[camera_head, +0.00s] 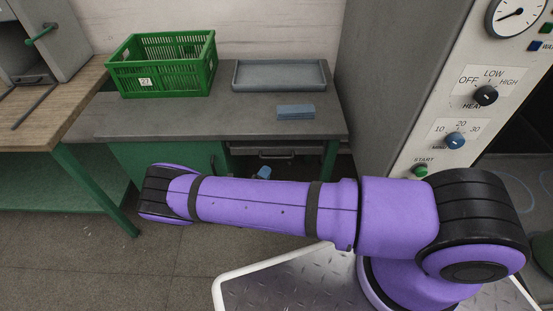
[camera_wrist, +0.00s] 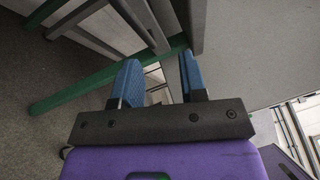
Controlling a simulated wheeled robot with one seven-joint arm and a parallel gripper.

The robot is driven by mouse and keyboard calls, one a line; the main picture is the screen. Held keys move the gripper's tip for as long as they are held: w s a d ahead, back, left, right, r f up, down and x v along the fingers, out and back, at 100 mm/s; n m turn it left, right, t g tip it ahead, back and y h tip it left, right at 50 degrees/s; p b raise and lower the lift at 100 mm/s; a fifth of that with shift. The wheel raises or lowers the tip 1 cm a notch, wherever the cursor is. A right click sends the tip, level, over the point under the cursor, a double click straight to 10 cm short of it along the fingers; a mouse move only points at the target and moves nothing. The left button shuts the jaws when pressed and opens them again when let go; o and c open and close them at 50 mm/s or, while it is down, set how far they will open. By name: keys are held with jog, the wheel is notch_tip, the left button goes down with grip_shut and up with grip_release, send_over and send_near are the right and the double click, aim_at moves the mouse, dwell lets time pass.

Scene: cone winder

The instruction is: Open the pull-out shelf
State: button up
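The pull-out shelf (camera_head: 300,151) is a grey front under the right part of the grey-topped bench, with a dark bar handle (camera_head: 277,156) on it. It looks pushed in. My gripper (camera_head: 264,172) is low in front of the bench, just below and left of the handle in the head view, mostly hidden behind my purple arm. In the wrist view my gripper (camera_wrist: 160,78) shows two blue fingers spread apart, with a clear gap and nothing held between them. Grey bars lie beyond the fingertips; I cannot tell which is the handle.
A green bench leg (camera_head: 330,162) stands right of the shelf. A tall grey machine (camera_head: 385,90) stands close on the right.

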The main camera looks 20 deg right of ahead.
aim_at(277, 158)
jog(key=w+d+n, duration=0.1)
jog(key=w+d, duration=0.1)
jog(key=w+d+f+n+t+y, duration=0.1)
jog(key=w+d, duration=0.1)
jog(key=w+d+n, duration=0.1)
jog(key=w+d, duration=0.2)
jog(key=shift+w+f+t, duration=0.1)
jog(key=shift+f+t, duration=0.1)
jog(key=shift+t, duration=0.2)
dwell(0.3)
grip_shut()
